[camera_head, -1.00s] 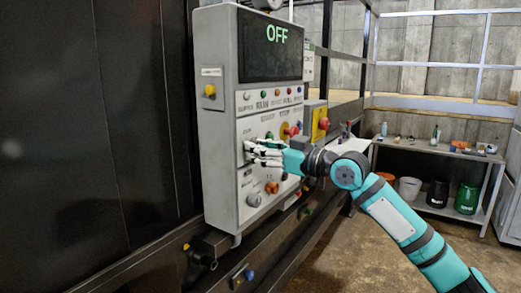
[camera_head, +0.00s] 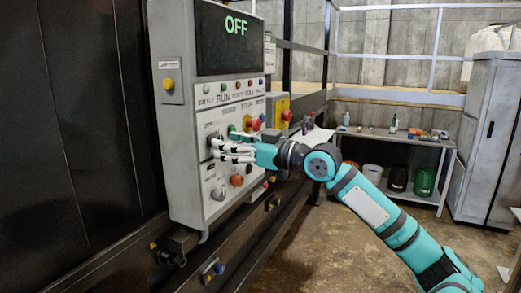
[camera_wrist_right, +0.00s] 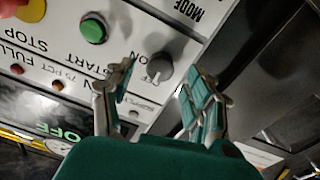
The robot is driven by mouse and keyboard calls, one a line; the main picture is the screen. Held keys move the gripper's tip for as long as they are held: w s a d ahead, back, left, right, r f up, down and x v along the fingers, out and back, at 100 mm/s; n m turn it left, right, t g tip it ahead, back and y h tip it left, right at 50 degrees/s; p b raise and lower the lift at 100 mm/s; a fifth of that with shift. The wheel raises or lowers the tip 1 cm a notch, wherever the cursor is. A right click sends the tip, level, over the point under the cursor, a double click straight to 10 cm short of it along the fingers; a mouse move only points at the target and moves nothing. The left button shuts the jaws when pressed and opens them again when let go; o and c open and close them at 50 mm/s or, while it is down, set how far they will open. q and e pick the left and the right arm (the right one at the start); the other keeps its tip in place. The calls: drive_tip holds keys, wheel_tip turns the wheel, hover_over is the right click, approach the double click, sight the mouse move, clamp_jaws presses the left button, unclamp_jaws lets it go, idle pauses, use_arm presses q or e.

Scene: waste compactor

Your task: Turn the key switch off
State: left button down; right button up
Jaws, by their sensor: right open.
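The control panel (camera_head: 180,120) stands upright on the left, and its dark display (camera_head: 236,40) reads OFF. A grey rotary switch (camera_wrist_right: 160,70) with ON lettering beside it shows in the right wrist view, its pointer turned toward one side. My right gripper (camera_wrist_right: 157,84) is open, its fingers on either side of this switch; I cannot tell whether they touch it. In the head view my right gripper (camera_head: 222,150) is at the panel's middle section, and its fingers partly cover the switch. My left gripper is not in view.
A green button (camera_wrist_right: 93,28) sits close to the switch. Orange (camera_head: 237,181) and grey knobs are below the gripper. A shelf table (camera_head: 390,138) and grey cabinet (camera_head: 487,135) stand behind, right.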

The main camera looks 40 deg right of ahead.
drive_tip(key=v, duration=0.9)
drive_tip(key=shift+s, duration=0.25)
drive_tip(key=shift+d, duration=0.1)
